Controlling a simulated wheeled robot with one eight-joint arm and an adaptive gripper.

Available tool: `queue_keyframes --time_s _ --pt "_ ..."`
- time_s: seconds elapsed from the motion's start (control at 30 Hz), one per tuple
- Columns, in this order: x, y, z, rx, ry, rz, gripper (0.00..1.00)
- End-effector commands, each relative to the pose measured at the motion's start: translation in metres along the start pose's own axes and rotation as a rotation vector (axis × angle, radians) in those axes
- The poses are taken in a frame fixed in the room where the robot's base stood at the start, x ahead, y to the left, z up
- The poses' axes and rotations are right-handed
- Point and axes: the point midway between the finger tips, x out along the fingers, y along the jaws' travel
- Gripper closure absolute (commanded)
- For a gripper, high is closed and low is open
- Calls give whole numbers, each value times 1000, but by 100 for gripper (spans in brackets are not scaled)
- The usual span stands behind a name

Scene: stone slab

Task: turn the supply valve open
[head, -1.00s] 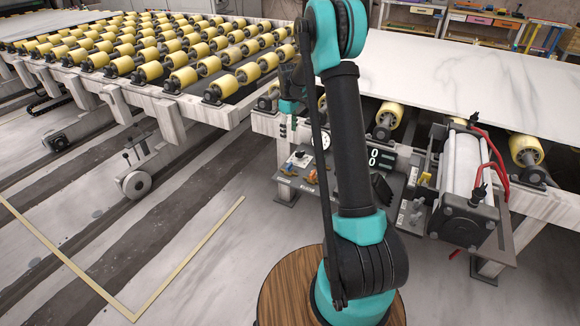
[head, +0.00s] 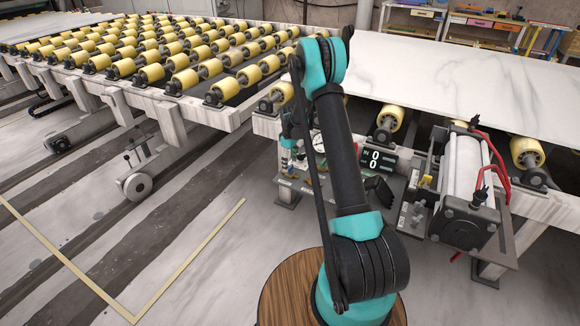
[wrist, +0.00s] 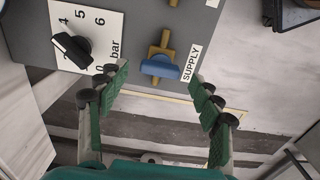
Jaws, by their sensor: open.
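The supply valve (wrist: 160,67) has a blue handle on a brass body, beside a white SUPPLY label (wrist: 190,62) in the wrist view. The handle lies crosswise to the brass pipe. My gripper (wrist: 158,77) is open, with its green-padded fingers apart on the left and right of the valve handle. Nothing is held between them. I cannot tell whether the fingertips are level with the handle. In the head view my own arm hides most of the gripper and the valve.
A black knob (wrist: 72,50) on a white bar scale sits left of the valve on the same grey panel. In the head view a digital display (head: 378,159) and a roller cylinder with red hoses (head: 465,180) are right of my arm. A marble slab (head: 450,85) lies behind.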

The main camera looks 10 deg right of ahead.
Motion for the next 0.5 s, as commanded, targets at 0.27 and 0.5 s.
queue_keyframes --time_s 0.27,0.5 --pt "20 0 0 0 0 0 34" --pt "21 0 0 0 0 0 34"
